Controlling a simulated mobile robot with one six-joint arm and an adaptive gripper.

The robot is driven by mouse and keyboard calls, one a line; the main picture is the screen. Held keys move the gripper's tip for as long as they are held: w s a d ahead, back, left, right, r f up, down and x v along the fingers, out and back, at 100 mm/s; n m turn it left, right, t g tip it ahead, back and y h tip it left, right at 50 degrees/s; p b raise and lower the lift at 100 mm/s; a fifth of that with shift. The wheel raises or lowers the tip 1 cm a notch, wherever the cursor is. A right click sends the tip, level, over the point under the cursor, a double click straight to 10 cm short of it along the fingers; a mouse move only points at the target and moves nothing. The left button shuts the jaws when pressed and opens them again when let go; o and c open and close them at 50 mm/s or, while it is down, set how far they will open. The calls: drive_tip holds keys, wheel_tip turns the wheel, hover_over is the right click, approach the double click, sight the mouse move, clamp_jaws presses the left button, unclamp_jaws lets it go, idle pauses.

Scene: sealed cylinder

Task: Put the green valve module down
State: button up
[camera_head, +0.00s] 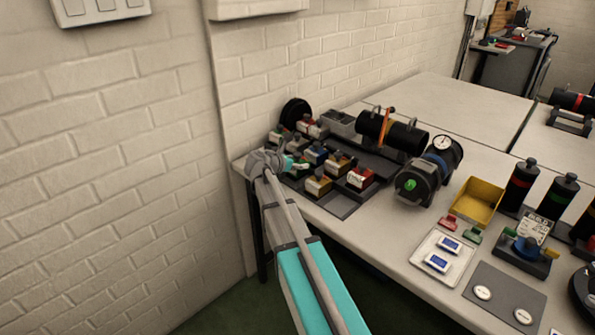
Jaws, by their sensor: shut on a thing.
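My gripper (289,163) is at the left end of the workbench, over the near-left side of a dark rack of valve modules. It is shut on the green valve module (300,166), a small block with a green and pale part showing. The module is partly hidden by my gripper and wrist. I cannot tell whether its underside touches the rack. The dark rack (339,206) holds several similar modules with red, yellow and blue parts, close to the right of and behind my gripper.
A black cylinder (395,133) with an orange band lies behind the rack. A dark cylinder with a gauge (442,143) lies to its right. A yellow bin (477,200) and a pale tray (422,253) stand further right. A white brick wall (120,170) is close on the left.

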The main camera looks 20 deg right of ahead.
drive_tip(key=shift+s+f+b, duration=0.1)
drive_tip(key=shift+f+b, duration=0.9)
drive_tip(key=shift+f, duration=0.25)
drive_tip(key=shift+f, duration=0.2)
drive_tip(key=o, duration=1)
drive_tip(key=shift+p+v, duration=2.45)
drive_tip(key=shift+v, duration=4.5)
drive_tip(key=shift+f, duration=0.15)
